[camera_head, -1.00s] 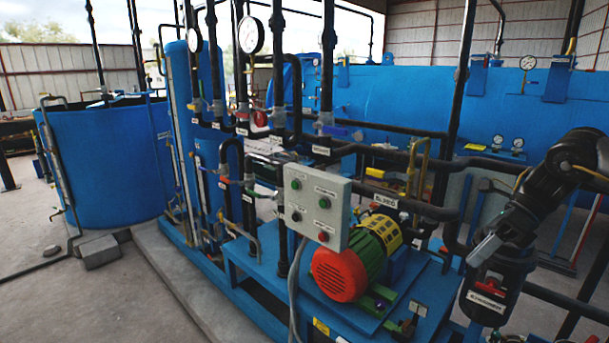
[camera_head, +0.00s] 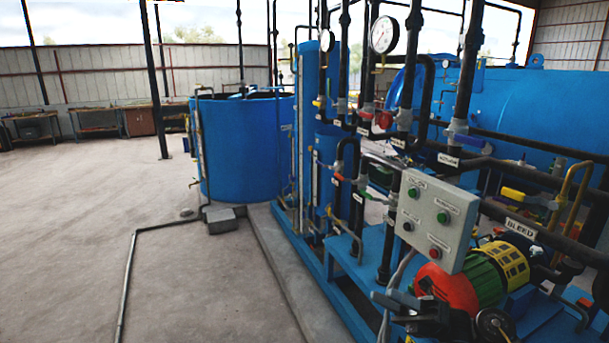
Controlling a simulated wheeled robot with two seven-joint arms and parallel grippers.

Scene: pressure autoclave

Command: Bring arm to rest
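My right gripper (camera_head: 392,306) is low in the head view, right of centre, below the grey control box. It is dark and points left, in front of the red end of the motor in the picture. Nothing shows held in it, but its finger gap is too dark and small to judge. Part of my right arm shows at the bottom edge beside it. My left gripper and arm are not in view.
The grey control box (camera_head: 433,221) with coloured buttons and the red, green and yellow motor (camera_head: 474,277) stand close to my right gripper. Black pipes and a blue vertical column (camera_head: 318,105) rise behind. A blue tank (camera_head: 235,150) stands further back. The concrete floor at left is largely clear.

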